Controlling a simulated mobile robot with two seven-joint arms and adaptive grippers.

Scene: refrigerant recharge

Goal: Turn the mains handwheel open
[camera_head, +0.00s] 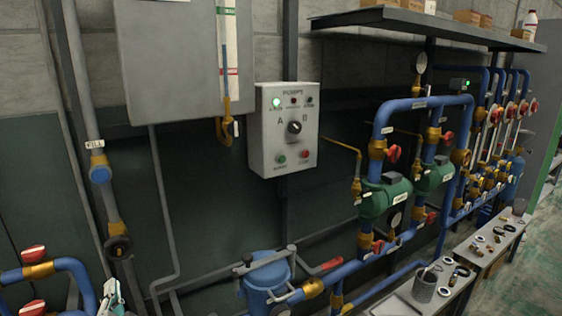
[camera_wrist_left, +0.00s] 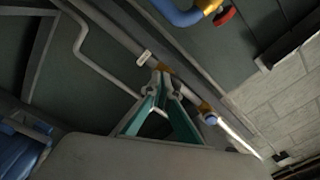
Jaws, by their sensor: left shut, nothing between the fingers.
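No label reading mains is legible, so I cannot tell for sure which wheel is the mains handwheel. A dark round wheel (camera_head: 118,246) sits below a brass fitting on the grey pipe at the left. Two red handwheels, an upper one (camera_head: 33,253) and a lower one (camera_head: 34,307), sit at the lower left on blue pipework. My left gripper (camera_head: 112,292) shows at the bottom edge, below the dark wheel. In the left wrist view its fingertips (camera_wrist_left: 162,80) are shut and empty, overlapping a brass fitting (camera_wrist_left: 164,68) on a pipe; contact cannot be judged. My right gripper is not in view.
A grey pump box (camera_head: 287,128) and a large grey cabinet (camera_head: 180,55) hang on the wall. A blue lidded vessel (camera_head: 266,280) stands at the lower middle. Green pumps (camera_head: 385,197) and blue pipes fill the right. A bench with loose parts (camera_head: 492,243) stands at the right.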

